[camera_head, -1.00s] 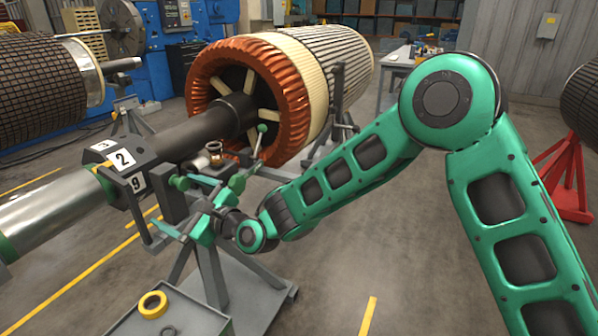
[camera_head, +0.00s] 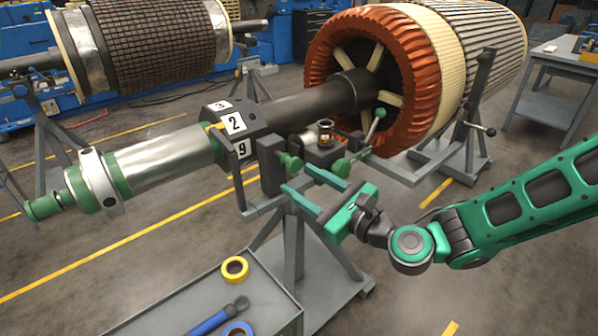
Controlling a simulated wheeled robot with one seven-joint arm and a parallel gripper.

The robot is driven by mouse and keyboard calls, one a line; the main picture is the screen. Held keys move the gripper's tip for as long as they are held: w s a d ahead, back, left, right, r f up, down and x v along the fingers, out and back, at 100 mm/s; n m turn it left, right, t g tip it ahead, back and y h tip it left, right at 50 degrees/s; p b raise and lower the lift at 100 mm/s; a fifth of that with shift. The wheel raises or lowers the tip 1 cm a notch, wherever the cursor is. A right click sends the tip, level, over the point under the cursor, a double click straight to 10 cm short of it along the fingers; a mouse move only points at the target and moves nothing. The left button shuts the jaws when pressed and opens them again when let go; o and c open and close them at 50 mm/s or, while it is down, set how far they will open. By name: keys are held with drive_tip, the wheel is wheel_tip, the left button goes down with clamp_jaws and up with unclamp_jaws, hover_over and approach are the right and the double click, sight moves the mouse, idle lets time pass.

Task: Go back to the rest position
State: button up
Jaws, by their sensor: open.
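My green and grey gripper (camera_head: 297,178) is at the centre of the head view. Its two flat green fingers are spread apart with nothing between them. They point up and left toward the rotor stand (camera_head: 293,235) and the shaft seat. In the picture the fingers overlap the top of the stand, and I cannot tell whether they touch it. The rotor shaft (camera_head: 300,108) lies across the stand, with a dark block (camera_head: 245,125) bearing white number tags on it. My arm reaches in from the right edge.
A large copper and cream rotor (camera_head: 425,75) stands behind. Another dark rotor (camera_head: 155,45) is at upper left. A grey cart (camera_head: 150,325) holds a yellow ring (camera_head: 235,268), a blue ring and a blue-handled tool. A workbench (camera_head: 565,60) is at right. Open floor lies at lower right.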

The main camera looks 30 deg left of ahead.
drive_tip(key=shift+s+d, duration=0.2)
drive_tip(key=shift+d, duration=0.15)
drive_tip(key=shift+w, duration=0.1)
